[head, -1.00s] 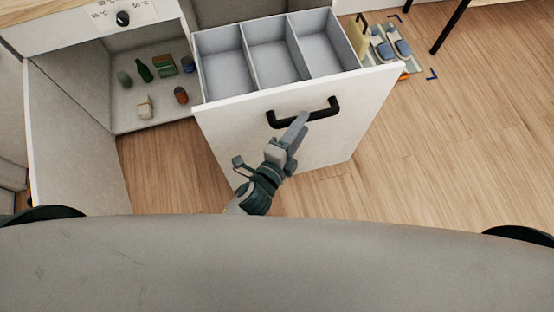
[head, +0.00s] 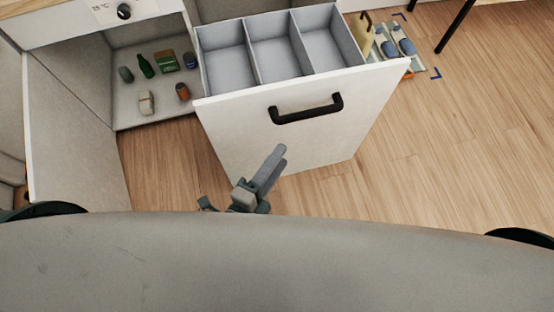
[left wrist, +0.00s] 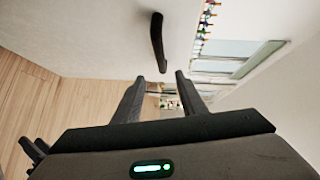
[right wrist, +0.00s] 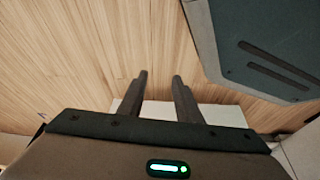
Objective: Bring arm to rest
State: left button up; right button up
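My left gripper (head: 268,170) is in front of the white drawer front, below and apart from its black handle (head: 306,108). In the left wrist view its two fingers (left wrist: 158,92) are spread with nothing between them, and the handle (left wrist: 157,42) shows beyond them. My right gripper is outside the head view. In the right wrist view its fingers (right wrist: 159,88) are apart and empty, over wood floor. The drawer (head: 290,125) is pulled out, with three empty grey compartments.
An open cabinet at the left holds several small items, including a green bottle (head: 146,66) and an orange can (head: 183,92). A pair of blue-grey shoes (head: 397,44) is on a mat beyond the drawer. Wood floor (head: 460,150) at the right is clear.

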jog(key=shift+a, duration=0.1)
